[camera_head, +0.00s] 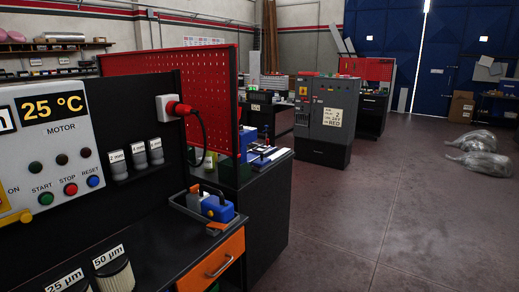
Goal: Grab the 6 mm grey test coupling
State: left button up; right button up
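Three small pale grey couplings hang in a row on the dark upright panel at the left. They are the left coupling (118,170), the middle coupling (140,160) and the right coupling (156,156). Each has a white tag above it marked in mm, but the numbers are too small to read surely, so I cannot tell which is the 6 mm one. Neither of my grippers is in view.
A control panel (60,150) with buttons and a 25 °C display stands left of the couplings. A red plug (178,108) is above right. Labelled filters (115,275) and a blue-grey device (215,207) stand on the black bench (150,235). Open floor (370,215) lies right.

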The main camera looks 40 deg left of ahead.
aim_at(156, 151)
jog(key=z, duration=0.05)
jog(key=i, duration=1.5)
jog(key=u, duration=0.6)
jog(key=i, duration=0.85)
jog(key=u, duration=0.75)
